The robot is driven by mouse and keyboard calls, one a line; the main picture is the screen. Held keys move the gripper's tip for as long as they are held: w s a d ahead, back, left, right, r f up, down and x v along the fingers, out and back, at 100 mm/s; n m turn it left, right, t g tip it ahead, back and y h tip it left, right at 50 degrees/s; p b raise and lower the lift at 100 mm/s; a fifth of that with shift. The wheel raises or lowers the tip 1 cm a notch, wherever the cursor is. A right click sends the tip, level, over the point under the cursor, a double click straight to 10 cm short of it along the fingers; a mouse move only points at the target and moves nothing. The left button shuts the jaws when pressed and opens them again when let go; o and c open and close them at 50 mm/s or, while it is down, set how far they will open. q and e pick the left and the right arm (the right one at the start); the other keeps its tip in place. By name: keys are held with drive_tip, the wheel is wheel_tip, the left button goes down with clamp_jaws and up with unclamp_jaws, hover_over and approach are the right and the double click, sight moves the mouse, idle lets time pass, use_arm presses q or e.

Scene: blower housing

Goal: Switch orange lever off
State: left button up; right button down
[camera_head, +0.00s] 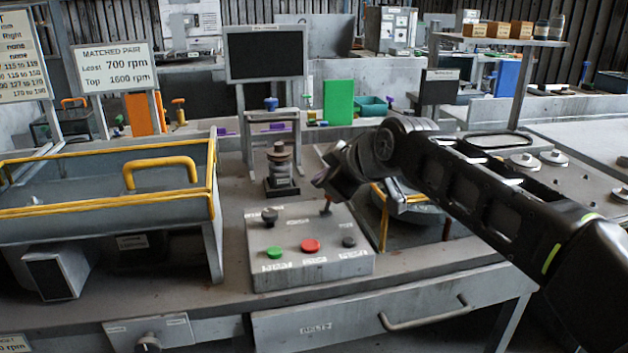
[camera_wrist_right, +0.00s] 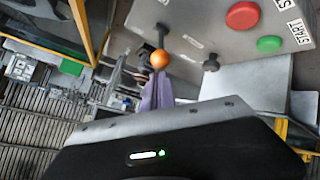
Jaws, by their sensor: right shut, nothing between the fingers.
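The orange lever (camera_wrist_right: 159,60) is a dark stem with an orange ball on its end, on the grey control box (camera_wrist_right: 215,60), in the right wrist view. My right gripper (camera_wrist_right: 157,80) is shut and empty. Its purple fingertips are right at the orange ball; I cannot tell whether they touch. In the head view my right gripper (camera_head: 326,184) is over the back right corner of the control box (camera_head: 312,272). There the lever's lower stem (camera_head: 326,207) shows, and its ball is hidden by the gripper. My left gripper is not in view.
The box also carries a green button (camera_head: 274,252), a red button (camera_head: 310,246) and black knobs (camera_head: 270,215) (camera_head: 348,241). A yellow-rimmed bin (camera_head: 100,203) stands to the left. A dark metal stack (camera_head: 281,170) stands behind the box. Bench space in front is clear.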

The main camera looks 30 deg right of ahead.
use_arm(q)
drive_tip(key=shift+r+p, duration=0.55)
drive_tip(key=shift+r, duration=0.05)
use_arm(e)
drive_tip(key=shift+r, duration=0.85)
drive_tip(key=shift+r, duration=0.1)
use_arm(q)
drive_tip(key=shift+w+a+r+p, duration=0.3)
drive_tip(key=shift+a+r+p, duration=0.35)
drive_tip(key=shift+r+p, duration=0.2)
use_arm(e)
drive_tip(key=s+a+r, duration=0.2)
drive_tip(key=s+r, duration=0.4)
drive_tip(key=shift+s+a, duration=0.2)
drive_tip(key=shift+a, duration=0.2)
drive_tip(key=shift+r, duration=0.15)
